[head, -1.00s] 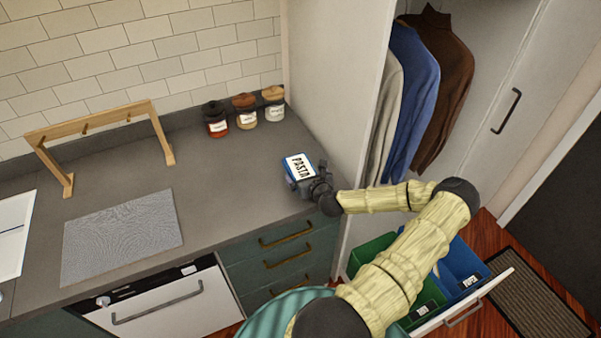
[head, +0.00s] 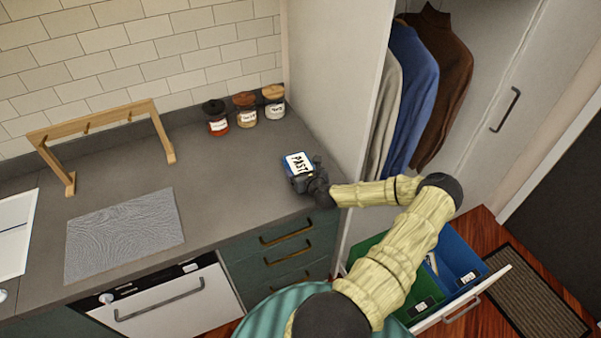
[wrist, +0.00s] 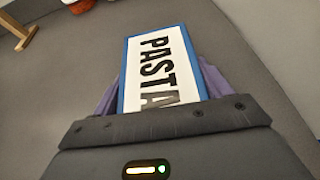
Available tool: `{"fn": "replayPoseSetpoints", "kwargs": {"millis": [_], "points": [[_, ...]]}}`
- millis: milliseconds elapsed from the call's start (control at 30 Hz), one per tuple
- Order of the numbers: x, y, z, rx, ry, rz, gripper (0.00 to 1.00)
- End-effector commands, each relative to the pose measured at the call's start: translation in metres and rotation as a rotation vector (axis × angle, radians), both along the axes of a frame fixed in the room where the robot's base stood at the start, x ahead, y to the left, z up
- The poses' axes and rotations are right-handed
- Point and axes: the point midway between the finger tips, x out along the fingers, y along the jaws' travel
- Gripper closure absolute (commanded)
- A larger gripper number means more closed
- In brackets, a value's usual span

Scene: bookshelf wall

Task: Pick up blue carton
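The blue carton (head: 298,163) stands on the grey counter near its right end, with a white top label reading "PASTA". My gripper (head: 304,180) is at the carton's near side and covers part of it in the head view. In the wrist view, the carton (wrist: 160,60) lies between the purple fingers (wrist: 160,92), one along each side. The fingers' lower parts are hidden by the carton, so I cannot tell whether they press on it. The carton appears to rest on the counter.
Several lidded jars (head: 245,110) stand behind the carton against the backsplash. A tall cabinet side panel (head: 335,90) rises close on the right. A wooden rack (head: 95,125) and grey mat (head: 125,235) lie left. An open drawer with bins (head: 462,265) is below right.

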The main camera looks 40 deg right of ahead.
Motion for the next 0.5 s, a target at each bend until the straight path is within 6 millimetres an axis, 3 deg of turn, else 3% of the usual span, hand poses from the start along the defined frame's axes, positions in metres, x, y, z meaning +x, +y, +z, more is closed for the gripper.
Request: {"fn": "replayPoseSetpoints", "kwargs": {"millis": [100,500], "points": [[0.0000,0.0001,0.0001,0.000,0.000,0.000,0.46],[0.0001,-0.0002,0.0088,-0.001,-0.001,0.000,0.46]]}}
